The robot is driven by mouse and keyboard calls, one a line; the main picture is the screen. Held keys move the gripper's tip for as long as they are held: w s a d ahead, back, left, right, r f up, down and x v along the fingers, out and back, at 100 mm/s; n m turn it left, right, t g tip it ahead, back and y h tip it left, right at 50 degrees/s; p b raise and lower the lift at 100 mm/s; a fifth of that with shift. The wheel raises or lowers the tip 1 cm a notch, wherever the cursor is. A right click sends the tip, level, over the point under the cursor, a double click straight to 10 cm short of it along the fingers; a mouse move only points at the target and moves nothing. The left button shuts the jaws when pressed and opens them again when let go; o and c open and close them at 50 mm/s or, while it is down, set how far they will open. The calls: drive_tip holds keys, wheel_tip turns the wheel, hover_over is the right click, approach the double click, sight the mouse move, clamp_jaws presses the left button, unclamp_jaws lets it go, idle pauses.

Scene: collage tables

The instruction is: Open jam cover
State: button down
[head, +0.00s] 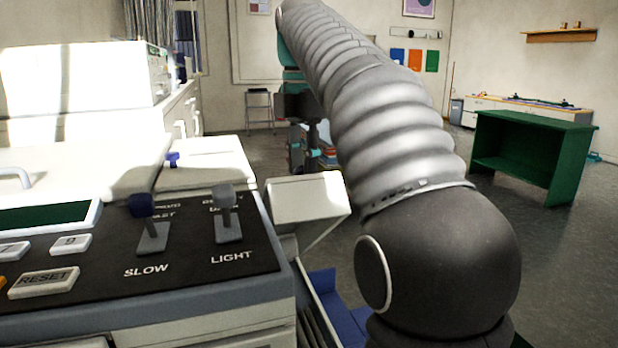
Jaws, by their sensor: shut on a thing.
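The copier (190,290) fills the lower left of the head view, with its dark control panel on top. A white cover (305,200), which looks like the jam cover, stands tilted out from the copier's right side, with a dark gap between it and the body. My gripper (303,160) points down at the far top edge of this cover and is shut on it. The fingertips and the exact contact are partly hidden behind the cover. My arm comes over from the right.
A blue part (338,305) shows low beside the copier, under the cover. A green table (530,150) stands at the right, with open floor (560,270) in front of it. A step stool (259,110) stands by the back wall. A white machine (85,80) is at the far left.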

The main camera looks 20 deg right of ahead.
drive_tip(key=shift+w+a, duration=0.15)
drive_tip(key=shift+w, duration=0.85)
drive_tip(key=c, duration=1)
unclamp_jaws()
drive_tip(key=shift+w, duration=0.15)
drive_tip(key=shift+c, duration=0.2)
drive_tip(key=shift+o, duration=1)
drive_tip(key=shift+w+a+f, duration=0.2)
drive_tip(key=shift+w+f, duration=0.05)
drive_tip(key=shift+w, duration=0.05)
drive_tip(key=shift+s+d+r, duration=0.2)
drive_tip(key=shift+d+r, duration=0.05)
drive_tip(key=shift+d, duration=0.05)
drive_tip(key=shift+s, duration=0.1)
